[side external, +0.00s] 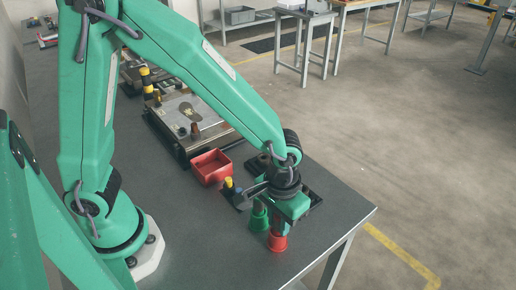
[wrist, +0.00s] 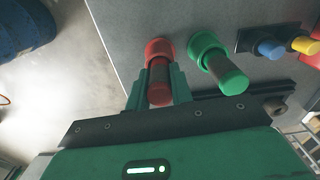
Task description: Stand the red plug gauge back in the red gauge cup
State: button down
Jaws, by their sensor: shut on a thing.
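The red gauge cup (side external: 277,242) stands near the front edge of the dark table; it also shows in the wrist view (wrist: 160,46). My gripper (wrist: 159,68) points down over this cup, its two green fingers on either side of the red plug gauge (wrist: 159,85). It is shut on the gauge's dark grip. The gauge is upright and lined up with the cup; its lower end meets or enters the mouth, and how deep it sits I cannot tell. In the side view my gripper's body hides most of the gauge.
The green cup (side external: 259,220) stands close beside the red one with a green gauge (wrist: 232,78) in it. Blue (wrist: 270,49) and yellow (wrist: 305,45) gauges stand farther along. A red bin (side external: 211,168) and a metal fixture (side external: 185,118) lie behind. The table's right corner is clear.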

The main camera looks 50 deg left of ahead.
jog(key=c, duration=1.1)
grip_release()
jog(key=shift+c, duration=0.2)
jog(key=shift+r, duration=0.1)
jog(key=shift+r, duration=3.8)
jog(key=shift+a+r, duration=0.4)
jog(key=shift+a, duration=0.05)
jog(key=s+a+r+t, duration=0.2)
jog(key=a+r, duration=0.3)
jog(key=a, duration=0.4)
jog(key=s+a+r+t, duration=0.3)
jog(key=s+a+r, duration=0.2)
jog(key=a, duration=0.4)
jog(key=shift+m+t, duration=0.3)
jog(key=shift+m, duration=0.1)
